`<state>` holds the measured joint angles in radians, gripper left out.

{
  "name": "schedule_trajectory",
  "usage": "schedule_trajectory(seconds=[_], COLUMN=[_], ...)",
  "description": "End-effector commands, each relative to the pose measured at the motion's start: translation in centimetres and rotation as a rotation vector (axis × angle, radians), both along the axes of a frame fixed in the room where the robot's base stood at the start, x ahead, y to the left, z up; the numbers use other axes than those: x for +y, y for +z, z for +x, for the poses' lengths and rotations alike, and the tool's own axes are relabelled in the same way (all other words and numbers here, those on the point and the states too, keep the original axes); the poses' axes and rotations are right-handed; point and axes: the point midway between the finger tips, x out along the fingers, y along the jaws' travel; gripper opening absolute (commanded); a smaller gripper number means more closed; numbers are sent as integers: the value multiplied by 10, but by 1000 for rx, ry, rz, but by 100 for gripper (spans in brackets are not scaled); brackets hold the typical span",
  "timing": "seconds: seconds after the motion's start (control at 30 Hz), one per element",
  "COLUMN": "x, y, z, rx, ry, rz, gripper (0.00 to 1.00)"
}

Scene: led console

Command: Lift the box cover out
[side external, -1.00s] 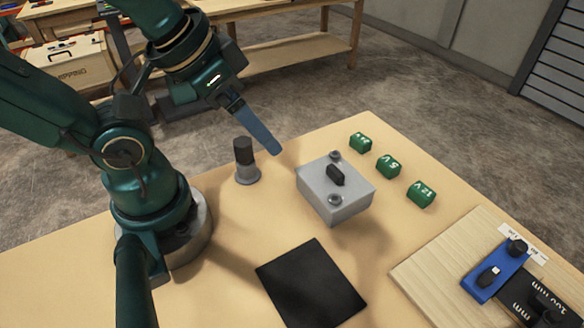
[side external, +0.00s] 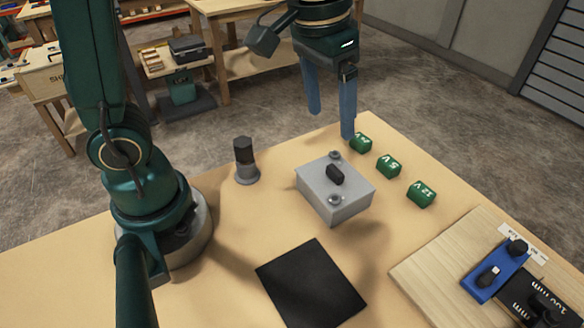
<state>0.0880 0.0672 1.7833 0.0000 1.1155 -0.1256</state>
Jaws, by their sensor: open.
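The grey box (side external: 340,205) stands on the tan table, with its flat grey cover (side external: 316,174) on top. A black handle (side external: 335,174) sticks up from the middle of the cover, and round knobs or screws (side external: 335,199) sit near two of its corners. My gripper (side external: 331,125) is open and empty, its two blue fingers pointing down, above and behind the box. The right finger overlaps the edge of a green block in the picture. I cannot tell whether they touch.
Green blocks marked with voltages (side external: 388,166) stand in a row right of the box. A black mat (side external: 311,284) lies in front. A dark-topped post (side external: 245,160) stands left. A wooden board (side external: 430,262) with a blue fixture (side external: 496,272) is at the lower right.

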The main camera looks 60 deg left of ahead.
Motion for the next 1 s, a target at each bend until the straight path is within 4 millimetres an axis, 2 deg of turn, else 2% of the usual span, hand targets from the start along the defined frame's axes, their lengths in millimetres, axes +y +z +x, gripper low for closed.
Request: schedule_trajectory(seconds=[0.1,0.2,0.7,0.83,1.0], x=[-7,-10,-13,-13,-13], y=[-23,-38,-94,-103,-106], z=[14,18,15,15,15], rx=[78,124,179,178,174], ry=[-13,-24,-36,-36,-36], rz=[6,13,19,19,18], gripper=[80,80,80,80,80])
